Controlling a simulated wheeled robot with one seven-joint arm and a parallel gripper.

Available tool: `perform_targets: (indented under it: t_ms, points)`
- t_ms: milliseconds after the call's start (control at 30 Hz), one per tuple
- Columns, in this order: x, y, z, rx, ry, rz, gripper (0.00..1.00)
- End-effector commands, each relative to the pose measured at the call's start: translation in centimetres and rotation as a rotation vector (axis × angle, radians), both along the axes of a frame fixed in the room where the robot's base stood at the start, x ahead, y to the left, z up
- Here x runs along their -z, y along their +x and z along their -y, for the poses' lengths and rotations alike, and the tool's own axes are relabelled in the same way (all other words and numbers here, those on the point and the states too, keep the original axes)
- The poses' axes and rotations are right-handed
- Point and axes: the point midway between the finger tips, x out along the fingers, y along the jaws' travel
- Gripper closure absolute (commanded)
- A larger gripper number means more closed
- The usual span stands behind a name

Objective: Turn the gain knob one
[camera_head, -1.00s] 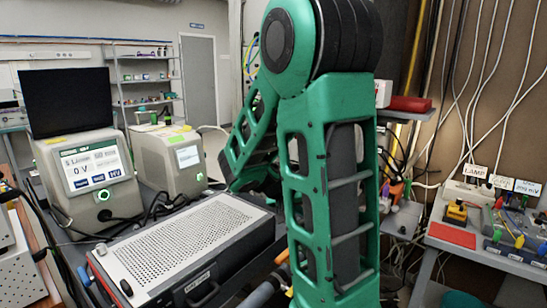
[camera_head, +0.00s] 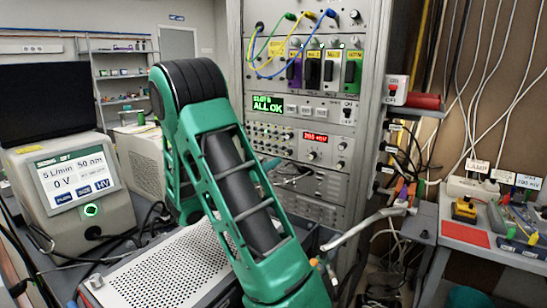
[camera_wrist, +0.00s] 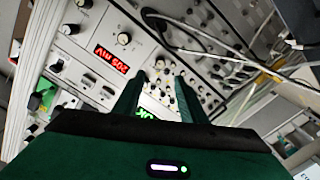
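An instrument rack (camera_head: 364,82) stands behind my arm in the head view. Its panel carries a cluster of small knobs (camera_head: 270,133) left of a red display (camera_head: 321,138). I cannot read which knob is gain knob one. In the wrist view, my gripper (camera_wrist: 160,84) points at the rack panel with its two green fingers apart and nothing held. Several small knobs (camera_wrist: 182,72) show around and beyond the fingertips. Contact cannot be told. The red display (camera_wrist: 112,60) is to their left. My gripper is mostly hidden behind my arm in the head view.
A perforated instrument lid (camera_head: 165,268) lies low in front of the rack. An analyser with a screen (camera_head: 75,180) stands at left. Cables (camera_head: 283,50) loop across the rack's top. A bench with a red pad (camera_head: 465,233) is at right.

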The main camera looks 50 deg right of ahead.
Motion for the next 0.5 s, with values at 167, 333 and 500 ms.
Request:
perform_targets:
  t_ms: [167,333,500]
  points:
    - [0.0,0.3,0.9,-0.003,-0.003,0.001,0.62]
    - [0.0,0.6,3.3,-0.004,-0.002,0.001,0.62]
    - [0.0,0.8,6.3,-0.005,-0.002,0.000,0.62]
